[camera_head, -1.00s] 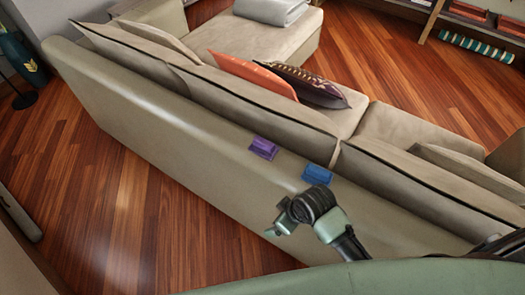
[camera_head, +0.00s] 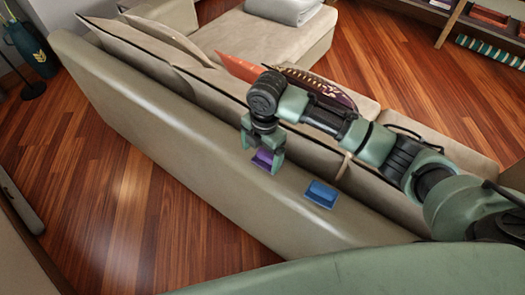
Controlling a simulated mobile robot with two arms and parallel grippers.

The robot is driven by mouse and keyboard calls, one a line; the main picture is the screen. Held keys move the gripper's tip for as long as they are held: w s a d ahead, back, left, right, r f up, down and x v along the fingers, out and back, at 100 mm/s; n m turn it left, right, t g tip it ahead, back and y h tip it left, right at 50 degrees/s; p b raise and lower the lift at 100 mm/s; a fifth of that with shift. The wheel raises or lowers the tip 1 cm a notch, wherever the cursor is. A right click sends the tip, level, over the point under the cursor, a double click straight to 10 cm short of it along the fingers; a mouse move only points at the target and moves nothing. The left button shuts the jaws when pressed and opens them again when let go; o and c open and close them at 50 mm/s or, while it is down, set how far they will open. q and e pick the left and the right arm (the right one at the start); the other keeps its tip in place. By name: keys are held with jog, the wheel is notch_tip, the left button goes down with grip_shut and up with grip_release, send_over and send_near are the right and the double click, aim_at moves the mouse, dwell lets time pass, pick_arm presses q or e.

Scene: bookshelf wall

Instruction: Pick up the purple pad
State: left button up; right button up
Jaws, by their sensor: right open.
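The purple pad (camera_head: 264,158) lies on top of the beige sofa's backrest (camera_head: 175,128), near the middle of the view. My right gripper (camera_head: 264,165) is right over the purple pad, pointing down, with its fingers open on either side of it. The fingers and wrist hide part of the pad. I cannot tell whether the fingers touch it. My left gripper is not in view.
A blue pad (camera_head: 321,194) lies on the same backrest, to the right of the purple one. Orange (camera_head: 238,67) and dark patterned cushions (camera_head: 325,88) rest on the sofa seat, partly behind my arm. Bare wood floor (camera_head: 150,220) is at the lower left.

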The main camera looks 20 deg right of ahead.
aim_at(268, 154)
jog(key=shift+w+d+r+n+h, duration=0.4)
jog(key=shift+w+d+r+n, duration=0.3)
jog(key=shift+w+d+r, duration=0.3)
jog(key=shift+s+f, duration=0.2)
jog(key=shift+f, duration=0.3)
jog(key=f, duration=0.1)
jog(key=f+p, duration=0.1)
jog(key=f, duration=0.1)
jog(key=d+f+p, duration=0.1)
jog(key=f, duration=0.1)
jog(key=shift+w+f, duration=0.2)
jog(key=shift+w, duration=0.2)
jog(key=shift+a+f, duration=0.1)
jog(key=shift+f, duration=0.35)
jog(key=c, duration=1.3)
jog(key=shift+o, duration=0.2)
jog(key=shift+r, duration=0.1)
notch_tip(268, 154, up, 20)
jog(key=b, duration=0.3)
